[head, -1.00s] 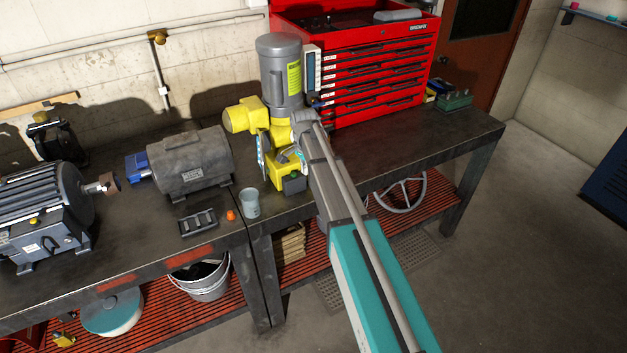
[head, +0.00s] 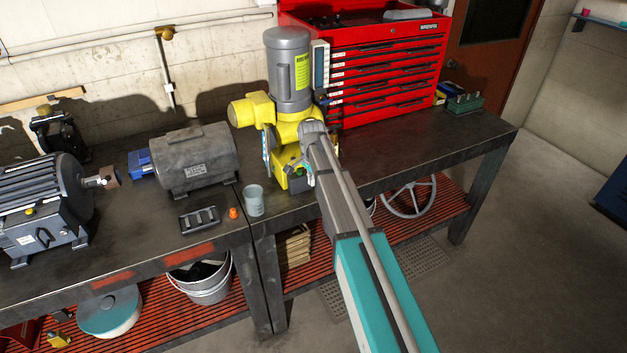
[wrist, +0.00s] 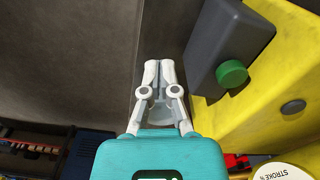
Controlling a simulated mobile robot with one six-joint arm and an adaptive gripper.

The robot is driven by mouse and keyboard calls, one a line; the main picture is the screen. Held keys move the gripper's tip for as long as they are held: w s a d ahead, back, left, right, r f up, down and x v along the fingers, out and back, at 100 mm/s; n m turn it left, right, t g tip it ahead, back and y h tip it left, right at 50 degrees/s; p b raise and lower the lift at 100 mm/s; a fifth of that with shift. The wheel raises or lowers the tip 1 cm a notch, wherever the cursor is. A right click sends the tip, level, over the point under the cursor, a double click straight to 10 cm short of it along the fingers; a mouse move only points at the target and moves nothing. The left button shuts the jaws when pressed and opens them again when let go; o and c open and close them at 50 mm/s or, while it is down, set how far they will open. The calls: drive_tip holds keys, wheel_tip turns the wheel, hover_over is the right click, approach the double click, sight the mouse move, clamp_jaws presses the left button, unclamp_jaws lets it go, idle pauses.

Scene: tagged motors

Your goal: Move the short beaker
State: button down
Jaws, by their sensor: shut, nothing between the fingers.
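The short beaker, a pale grey-blue open cup (head: 254,201), stands upright near the front edge of the bench in the head view. It is to the right of a small orange object and left of my arm. My gripper (wrist: 159,64) is shut and empty in the wrist view, its pale fingertips together. In the head view the gripper (head: 301,168) is small and partly hidden by my arm, beside the yellow machine, up and to the right of the beaker and apart from it. The beaker is not visible in the wrist view.
The yellow machine with a grey motor (head: 288,75) stands close behind my gripper; its dark box with a green button (wrist: 231,74) is close to the fingers. A grey motor (head: 195,160), black tray (head: 200,219) and orange object (head: 234,213) are left.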

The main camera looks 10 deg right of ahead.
sight(312, 197)
drive_tip(key=shift+f+b, duration=1.9)
drive_tip(key=shift+f, duration=0.25)
drive_tip(key=shift+w+d+r, duration=0.2)
drive_tip(key=shift+w+d, duration=0.75)
drive_tip(key=shift+d, duration=0.3)
drive_tip(key=shift+w+d, duration=0.2)
drive_tip(key=shift+d, duration=0.25)
drive_tip(key=shift+w+d, duration=0.55)
drive_tip(key=shift+d, duration=0.25)
drive_tip(key=shift+w+d, duration=0.55)
drive_tip(key=shift+d, duration=0.2)
drive_tip(key=shift+s+a, duration=0.1)
drive_tip(key=shift+s, duration=0.05)
